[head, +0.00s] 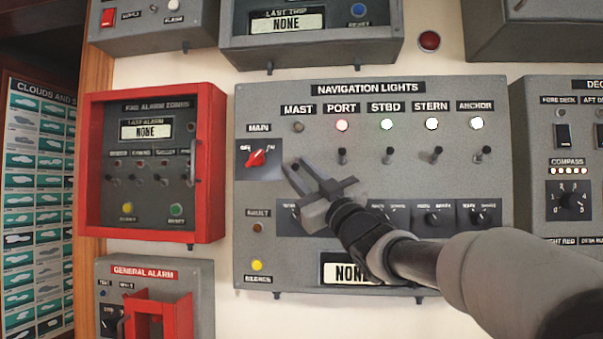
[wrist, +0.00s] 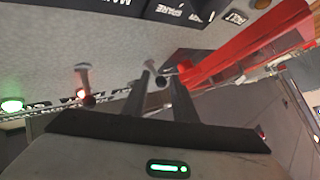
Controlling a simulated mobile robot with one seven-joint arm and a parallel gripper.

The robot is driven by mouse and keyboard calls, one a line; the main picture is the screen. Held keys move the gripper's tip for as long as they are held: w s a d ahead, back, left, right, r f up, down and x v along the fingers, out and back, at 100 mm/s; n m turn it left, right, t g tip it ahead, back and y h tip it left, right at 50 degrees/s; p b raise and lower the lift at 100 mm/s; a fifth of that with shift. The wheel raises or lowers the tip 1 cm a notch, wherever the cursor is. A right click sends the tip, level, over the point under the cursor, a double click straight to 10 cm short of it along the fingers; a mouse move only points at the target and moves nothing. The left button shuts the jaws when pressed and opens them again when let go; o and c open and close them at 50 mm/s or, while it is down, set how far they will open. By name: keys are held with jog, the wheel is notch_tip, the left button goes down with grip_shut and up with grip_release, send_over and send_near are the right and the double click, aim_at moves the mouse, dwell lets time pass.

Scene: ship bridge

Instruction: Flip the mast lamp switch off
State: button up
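The navigation lights panel (head: 370,107) fills the middle of the head view. Its mast lamp (head: 298,126) is dark, while the port, starboard, stern and anchor lamps are lit. My gripper (head: 297,162) is in front of the spot below the mast lamp, its two fingers apart. The mast switch is largely hidden there, so its position and any contact cannot be told. In the wrist view my gripper (wrist: 165,72) shows a gap between its fingers, with a small dark round part, likely the mast lamp (wrist: 160,82), behind it.
The port switch (head: 342,155) stands close to the right of my fingers and also shows in the wrist view (wrist: 82,72). The red main knob (head: 257,158) juts out close to the left. A red-framed fire alarm box (head: 218,160) is further left.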

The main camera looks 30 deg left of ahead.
jog(key=shift+o, duration=0.7)
jog(key=shift+d+f, duration=0.2)
jog(key=b+v, duration=0.1)
jog(key=v, duration=1.6)
jog(key=shift+s+r, duration=0.1)
